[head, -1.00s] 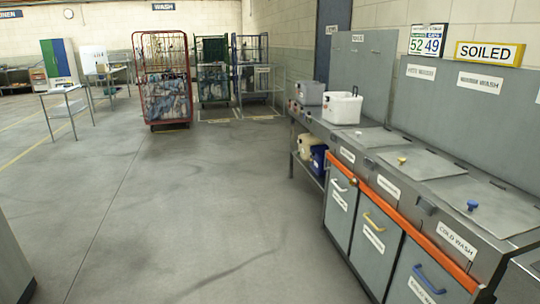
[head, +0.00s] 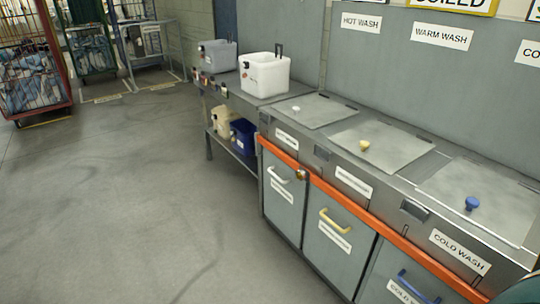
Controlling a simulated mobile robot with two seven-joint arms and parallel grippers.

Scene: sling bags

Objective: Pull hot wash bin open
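The hot wash bin (head: 283,213) is the leftmost grey front in the row of bins under the counter. It has a white handle (head: 277,175) near its top and a white label below the handle. Its front looks flush with the row, so it appears closed. A hot wash sign (head: 361,22) is on the wall panel above, and a lid with a white knob (head: 296,108) is on the counter over this bin. Neither of my grippers shows in the head view.
The warm wash bin (head: 330,249) with a yellow handle and the cold wash bin with a blue handle (head: 418,287) stand to the right. An orange rail (head: 337,193) runs above the bins. White (head: 264,75) and grey tubs sit on the counter. Floor in front is clear.

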